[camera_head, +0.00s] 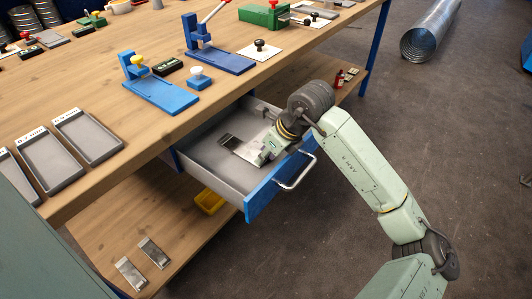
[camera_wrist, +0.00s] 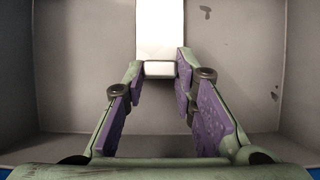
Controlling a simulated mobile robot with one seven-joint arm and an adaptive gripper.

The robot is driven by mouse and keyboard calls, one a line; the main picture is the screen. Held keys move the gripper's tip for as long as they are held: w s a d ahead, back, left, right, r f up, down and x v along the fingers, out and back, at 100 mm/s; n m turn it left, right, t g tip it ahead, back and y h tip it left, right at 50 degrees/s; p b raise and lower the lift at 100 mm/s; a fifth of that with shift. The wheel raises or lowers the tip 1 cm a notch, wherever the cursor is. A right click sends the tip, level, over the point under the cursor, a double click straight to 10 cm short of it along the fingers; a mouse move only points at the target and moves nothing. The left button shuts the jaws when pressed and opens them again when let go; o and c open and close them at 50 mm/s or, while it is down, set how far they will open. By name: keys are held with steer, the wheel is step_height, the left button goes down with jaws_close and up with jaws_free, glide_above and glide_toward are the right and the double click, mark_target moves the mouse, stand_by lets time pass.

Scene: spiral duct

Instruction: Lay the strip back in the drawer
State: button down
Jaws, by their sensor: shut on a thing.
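The strip (camera_head: 243,150) is a flat, pale metal piece over the open drawer (camera_head: 202,158), within its walls. In the wrist view the strip (camera_wrist: 160,30) shows bright white and runs straight away from the jaws, with its near end between the fingertips. My gripper (camera_head: 264,153) reaches in over the drawer front, shut on that near end; the purple-padded fingers also show in the wrist view (camera_wrist: 161,72). The strip's far part looks dark in the head view. I cannot tell whether the strip touches the drawer floor. The drawer has grey walls, a blue front and a metal handle (camera_head: 297,172).
The wooden bench top (camera_head: 110,75) overhangs the back of the drawer. Blue presses (camera_head: 160,94) and grey trays (camera_head: 87,134) stand on it. On the lower shelf lie two small metal pieces (camera_head: 130,273) and a yellow bin (camera_head: 209,201). A spiral duct (camera_head: 430,32) lies on the floor.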

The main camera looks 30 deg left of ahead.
steer(key=c, duration=1.2)
jaws_free()
steer(key=o, duration=0.5)
steer(key=shift+r, duration=0.15)
step_height(320, 180, up, 7)
steer(key=p, duration=0.2)
steer(key=shift+p, duration=0.35)
